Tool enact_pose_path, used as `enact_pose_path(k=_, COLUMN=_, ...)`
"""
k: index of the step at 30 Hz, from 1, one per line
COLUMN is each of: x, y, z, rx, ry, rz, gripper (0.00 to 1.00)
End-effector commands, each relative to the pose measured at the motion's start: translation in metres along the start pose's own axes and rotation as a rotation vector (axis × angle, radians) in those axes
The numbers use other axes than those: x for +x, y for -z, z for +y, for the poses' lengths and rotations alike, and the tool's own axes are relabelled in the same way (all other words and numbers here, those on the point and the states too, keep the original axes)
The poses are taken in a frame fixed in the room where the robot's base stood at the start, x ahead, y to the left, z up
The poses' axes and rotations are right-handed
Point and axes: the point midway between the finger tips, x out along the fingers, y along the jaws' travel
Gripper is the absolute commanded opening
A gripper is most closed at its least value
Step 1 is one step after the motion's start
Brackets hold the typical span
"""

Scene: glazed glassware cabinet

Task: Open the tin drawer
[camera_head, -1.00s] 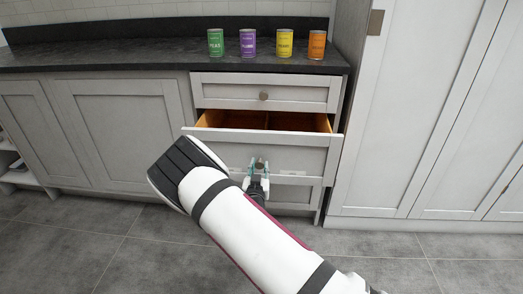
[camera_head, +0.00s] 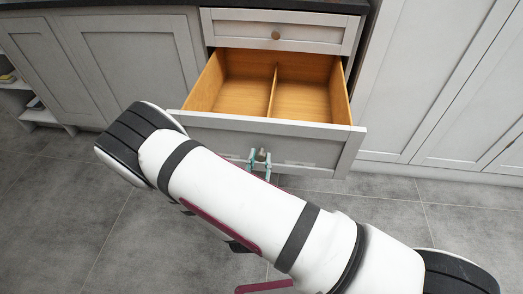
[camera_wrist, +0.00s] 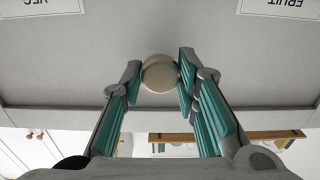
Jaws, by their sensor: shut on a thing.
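The drawer (camera_head: 340,140) in the middle of the cabinet is pulled well out. Its wooden inside (camera_head: 305,101) is empty and split in two by a divider (camera_head: 273,92). My gripper (camera_head: 260,159) is at the drawer front, partly hidden by my arm. In the wrist view my gripper (camera_wrist: 160,82) is shut on the round drawer knob (camera_wrist: 159,73), one finger on each side. Two labels show on the drawer front in the wrist view, one reading "VEG" (camera_wrist: 40,6) and one "FRUIT" (camera_wrist: 285,6).
Cabinet doors (camera_head: 130,60) stand to the left and a tall cabinet (camera_head: 440,80) to the right. The grey tiled floor (camera_head: 50,220) is clear.

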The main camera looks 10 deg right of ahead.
Motion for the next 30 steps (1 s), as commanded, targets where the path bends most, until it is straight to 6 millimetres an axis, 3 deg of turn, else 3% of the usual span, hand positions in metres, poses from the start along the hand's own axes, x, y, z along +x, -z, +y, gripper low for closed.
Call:
enact_pose_path(k=11, x=-0.003, y=-0.001, z=-0.001, rx=0.001, ry=0.001, rz=-0.002, gripper=0.0)
enact_pose_path(k=12, x=-0.003, y=-0.001, z=-0.001, rx=0.001, ry=0.001, rz=-0.002, gripper=0.31)
enact_pose_path(k=15, x=-0.003, y=-0.001, z=-0.001, rx=0.001, ry=0.001, rz=-0.002, gripper=0.49)
enact_pose_path(k=25, x=-0.005, y=-0.001, z=-0.001, rx=0.0, ry=0.001, rz=-0.002, gripper=0.49)
enact_pose_path(k=30, x=-0.025, y=-0.001, z=-0.001, rx=0.0, ry=0.003, rz=-0.004, gripper=0.49)
